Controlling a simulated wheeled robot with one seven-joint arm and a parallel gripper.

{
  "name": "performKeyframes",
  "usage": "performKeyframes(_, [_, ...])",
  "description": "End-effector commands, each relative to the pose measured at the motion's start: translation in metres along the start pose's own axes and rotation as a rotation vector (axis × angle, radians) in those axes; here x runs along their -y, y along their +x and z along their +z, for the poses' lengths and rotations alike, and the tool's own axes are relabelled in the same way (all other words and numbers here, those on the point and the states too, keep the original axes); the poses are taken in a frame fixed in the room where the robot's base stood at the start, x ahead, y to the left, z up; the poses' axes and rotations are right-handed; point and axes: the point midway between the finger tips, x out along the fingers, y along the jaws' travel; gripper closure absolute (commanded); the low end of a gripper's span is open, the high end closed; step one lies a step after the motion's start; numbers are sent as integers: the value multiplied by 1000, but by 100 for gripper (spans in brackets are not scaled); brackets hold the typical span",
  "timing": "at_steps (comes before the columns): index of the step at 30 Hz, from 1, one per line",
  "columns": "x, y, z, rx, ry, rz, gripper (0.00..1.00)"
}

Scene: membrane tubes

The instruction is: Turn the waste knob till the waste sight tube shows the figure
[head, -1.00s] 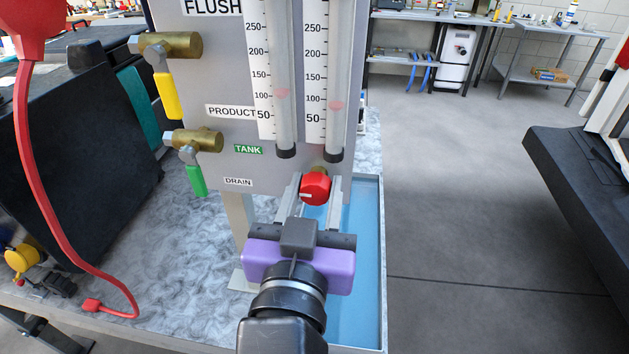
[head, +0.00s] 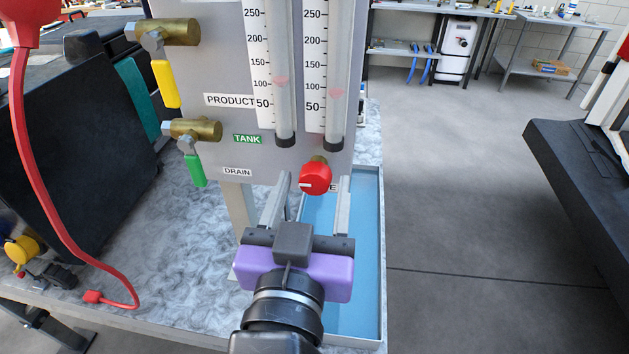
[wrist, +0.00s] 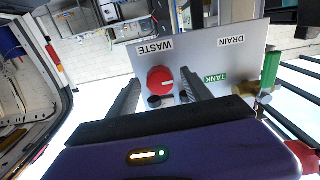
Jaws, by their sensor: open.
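The red waste knob (head: 316,179) sits low on the grey panel, its white mark facing left. My gripper (head: 314,187) is open, its fingers apart on either side of the knob with gaps. In the wrist view the knob (wrist: 160,80) shows between the open fingertips, beside the upside-down WASTE label (wrist: 155,47). That label is mostly hidden in the head view. Two sight tubes stand above. The right tube (head: 339,60), over the knob, has a pink float a little below 100. The left tube (head: 284,60) has its float slightly above 100.
Brass valves with a yellow handle (head: 165,84) and a green handle (head: 195,170) stick out at the panel's left. A blue tray (head: 352,270) lies below the knob. A red hose (head: 45,215) hangs at far left.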

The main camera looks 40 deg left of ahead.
Motion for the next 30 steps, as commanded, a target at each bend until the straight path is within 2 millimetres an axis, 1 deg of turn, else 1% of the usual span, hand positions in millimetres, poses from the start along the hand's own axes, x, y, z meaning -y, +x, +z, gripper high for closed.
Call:
performKeyframes(1, [0, -9, 2, -1, 1, -1, 42])
performKeyframes(6, [0, -37, 2, -1, 0, -2, 42])
performKeyframes(9, [0, -48, 2, 0, 0, -1, 42])
performKeyframes(12, [0, -55, 1, -1, 0, 1, 42])
performKeyframes(16, [0, -58, 1, 0, -1, 1, 42])
performKeyframes(30, [0, -58, 0, 0, -2, 1, 42])
